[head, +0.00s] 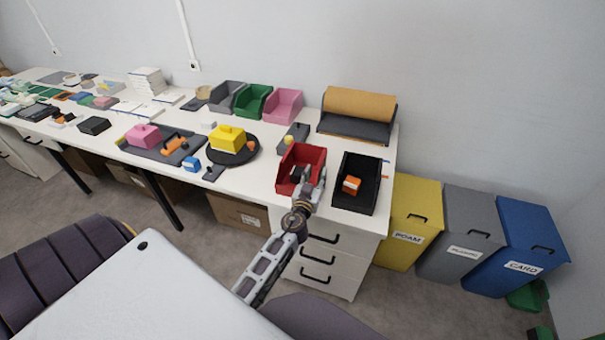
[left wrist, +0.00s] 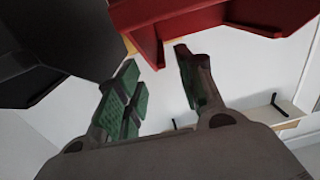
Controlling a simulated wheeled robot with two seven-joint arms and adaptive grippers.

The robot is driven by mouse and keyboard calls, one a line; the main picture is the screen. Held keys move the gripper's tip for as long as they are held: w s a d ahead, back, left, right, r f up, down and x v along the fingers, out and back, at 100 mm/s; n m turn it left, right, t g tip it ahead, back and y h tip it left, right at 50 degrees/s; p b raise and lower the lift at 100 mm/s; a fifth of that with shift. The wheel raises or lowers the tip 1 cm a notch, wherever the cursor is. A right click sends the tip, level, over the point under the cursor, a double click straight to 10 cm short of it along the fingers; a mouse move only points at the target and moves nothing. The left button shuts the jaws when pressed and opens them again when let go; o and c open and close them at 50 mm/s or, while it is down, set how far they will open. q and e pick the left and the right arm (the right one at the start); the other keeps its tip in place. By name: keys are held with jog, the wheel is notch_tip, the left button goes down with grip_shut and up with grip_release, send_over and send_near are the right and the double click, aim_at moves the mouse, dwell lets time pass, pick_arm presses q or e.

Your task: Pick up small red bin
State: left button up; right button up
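The small red bin (head: 313,157) stands near the front edge of the white table, left of a black bin. My left gripper (head: 312,177) is at the front of the red bin and covers part of its front wall. In the left wrist view its two green-padded fingers (left wrist: 158,75) are spread apart. A corner of the red bin (left wrist: 205,18) reaches down toward the gap between the fingertips. I cannot tell whether a finger touches it. My right gripper is not in view.
The black bin (head: 346,199) holds an orange item (head: 351,184) close on the right. Green (head: 254,99) and pink (head: 284,105) bins stand behind. A round black tray (head: 247,157) with a yellow box is to the left. A cardboard roll (head: 359,104) stands at the back right.

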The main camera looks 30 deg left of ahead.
aim_at(317, 170)
pick_arm(q)
jog(key=shift+w, duration=0.2)
jog(key=shift+p+x, duration=0.45)
jog(key=shift+x, duration=0.5)
jog(key=shift+w+a, duration=0.2)
jog(key=shift+w, duration=0.1)
jog(key=shift+p+x, duration=0.3)
jog(key=shift+x, duration=0.75)
jog(key=shift+f, duration=0.15)
grip_shut()
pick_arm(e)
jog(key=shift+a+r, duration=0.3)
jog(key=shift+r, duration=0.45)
pick_arm(q)
jog(key=shift+w, duration=0.1)
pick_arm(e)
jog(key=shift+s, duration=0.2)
